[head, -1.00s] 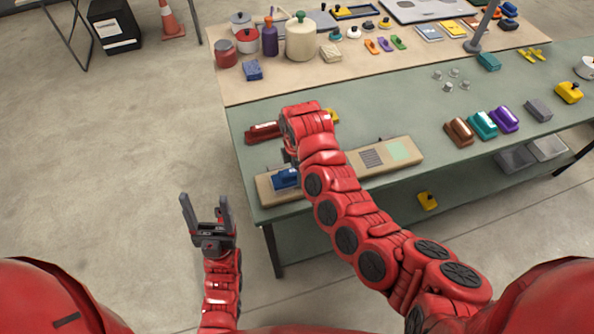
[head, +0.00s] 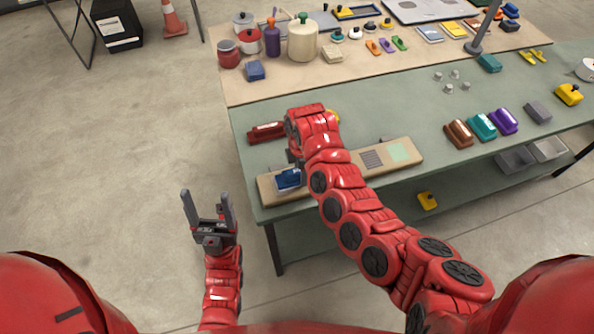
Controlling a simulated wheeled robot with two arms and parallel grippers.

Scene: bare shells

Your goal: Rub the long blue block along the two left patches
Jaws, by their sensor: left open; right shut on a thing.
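The long blue block (head: 289,179) is on the left part of a tan board (head: 404,153) near the table's front edge. My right gripper (head: 292,166) is shut on the block from above; its fingers are mostly hidden by my own wrist. On the board's right part a dark grey patch (head: 371,159) and a pale green patch (head: 399,152) show. A light patch edge shows by the block; the rest of the left patches is hidden by the block and my arm. My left gripper (head: 207,204) is open and empty, off the table to the left.
A dark red block (head: 266,132) lies behind the board, and a yellow thing partly shows behind my wrist. Brown (head: 459,133), teal (head: 482,126) and purple (head: 504,119) blocks stand to the right. Jars and small items fill the back. The green table (head: 400,110) is clear in the middle.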

